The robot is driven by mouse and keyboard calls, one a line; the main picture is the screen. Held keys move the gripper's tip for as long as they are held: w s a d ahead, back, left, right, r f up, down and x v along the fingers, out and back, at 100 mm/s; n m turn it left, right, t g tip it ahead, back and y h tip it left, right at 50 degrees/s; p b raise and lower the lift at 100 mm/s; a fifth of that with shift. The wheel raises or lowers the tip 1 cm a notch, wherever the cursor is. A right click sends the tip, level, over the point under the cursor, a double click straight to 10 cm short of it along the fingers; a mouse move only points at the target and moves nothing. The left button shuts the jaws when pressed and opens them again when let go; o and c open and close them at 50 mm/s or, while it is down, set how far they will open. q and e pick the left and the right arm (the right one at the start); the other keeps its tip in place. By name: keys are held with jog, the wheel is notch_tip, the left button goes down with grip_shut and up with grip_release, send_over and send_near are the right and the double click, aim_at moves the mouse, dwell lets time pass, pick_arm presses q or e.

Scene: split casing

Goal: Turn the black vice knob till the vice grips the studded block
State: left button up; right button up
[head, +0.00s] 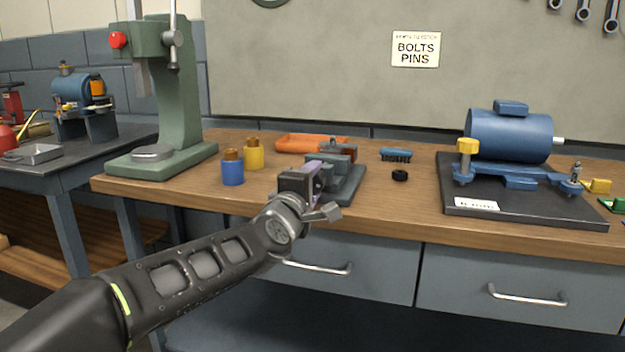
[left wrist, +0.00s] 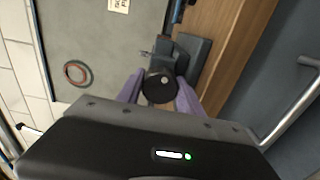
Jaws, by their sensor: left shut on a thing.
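The vice (head: 350,183) is a grey-green block on the bench's front middle, and it also shows in the left wrist view (left wrist: 195,52). My left gripper (head: 313,180) is at its left end, shut on the black vice knob (left wrist: 159,88). In the left wrist view the knob is round and dark, between two purple fingers. In the head view the gripper hides the knob. A small grey piece shows at the top of the vice; I cannot tell if it is the studded block, nor whether the jaws touch it. My right gripper is not in view.
Blue (head: 232,174) and yellow (head: 254,157) pots stand left of the vice. An orange tray (head: 297,143) lies behind. A blue brush-like piece (head: 395,154) and black ring (head: 400,176) lie right. A green press (head: 160,100) and blue motor (head: 510,135) flank the area.

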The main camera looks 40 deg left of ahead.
pick_arm(q)
jog(key=m, duration=0.3)
jog(key=shift+m+p, duration=0.4)
jog(key=m+p, duration=0.1)
jog(key=m, duration=0.2)
jog(key=shift+m, duration=0.3)
jog(key=m+p, duration=0.1)
jog(key=m, duration=0.4)
jog(key=shift+f, duration=0.1)
jog(key=shift+m, duration=0.3)
jog(key=o, duration=1.4)
jog(key=shift+s, duration=0.1)
jog(key=p+v, duration=0.1)
jog(key=v, duration=0.6)
jog(key=shift+s+d, duration=0.2)
jog(key=shift+s, duration=0.1)
